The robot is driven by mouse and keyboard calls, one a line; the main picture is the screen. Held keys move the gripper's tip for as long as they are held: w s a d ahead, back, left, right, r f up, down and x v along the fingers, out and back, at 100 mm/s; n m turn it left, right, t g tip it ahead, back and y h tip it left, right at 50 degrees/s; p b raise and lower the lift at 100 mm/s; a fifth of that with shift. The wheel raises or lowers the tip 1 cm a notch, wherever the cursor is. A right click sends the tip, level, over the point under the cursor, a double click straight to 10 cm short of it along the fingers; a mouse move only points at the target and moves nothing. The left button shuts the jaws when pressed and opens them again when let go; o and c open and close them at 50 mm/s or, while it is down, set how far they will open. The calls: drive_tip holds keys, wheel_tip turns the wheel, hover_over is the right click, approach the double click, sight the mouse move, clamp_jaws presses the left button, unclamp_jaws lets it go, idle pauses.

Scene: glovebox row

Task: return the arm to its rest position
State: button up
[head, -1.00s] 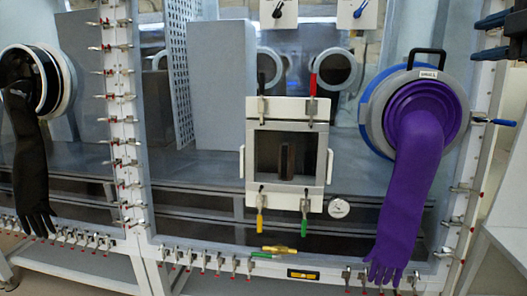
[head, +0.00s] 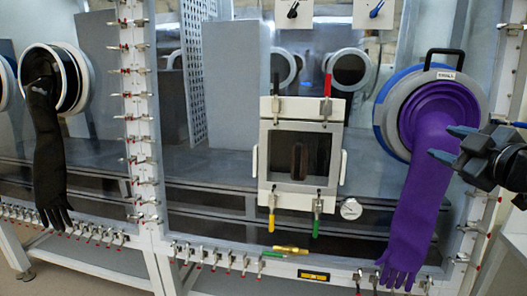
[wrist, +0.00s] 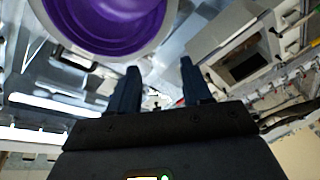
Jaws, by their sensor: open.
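My gripper (head: 450,146) is at the right side of the head view, in front of the purple glove (head: 415,205) and its round port (head: 478,92). Its two blue fingers point left and are spread apart with nothing between them. In the wrist view my gripper (wrist: 158,85) shows the same two fingers, apart and empty. The purple port (wrist: 110,25) fills the upper left of that view. Whether the fingers touch the glove I cannot tell.
A small framed door (head: 300,148) with coloured handles is in the middle of the glovebox front. A black glove (head: 48,150) hangs at the left. Clamps (head: 140,120) line the frame posts.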

drive_tip(key=s+a+f+m+h, duration=0.1)
drive_tip(key=s+a+f+m, duration=0.25)
drive_tip(key=s+f, duration=0.35)
drive_tip(key=s+a+f+m, duration=0.2)
drive_tip(key=s+a+f, duration=0.3)
drive_tip(key=f, duration=0.4)
drive_tip(key=s+a+f+m+h, duration=0.1)
drive_tip(key=s+a+f+m, duration=0.25)
drive_tip(key=s+f, duration=0.35)
drive_tip(key=s+a+g+y, duration=0.1)
drive_tip(key=s+a, duration=0.1)
drive_tip(key=s, duration=1.2)
drive_tip(key=s+a+f+m+g, duration=0.1)
drive_tip(key=s+a, duration=0.2)
drive_tip(key=s, duration=1.1)
drive_tip(key=shift+s+f+m+y, duration=0.15)
drive_tip(key=shift+s+m+y, duration=0.15)
drive_tip(key=shift+y, duration=0.1)
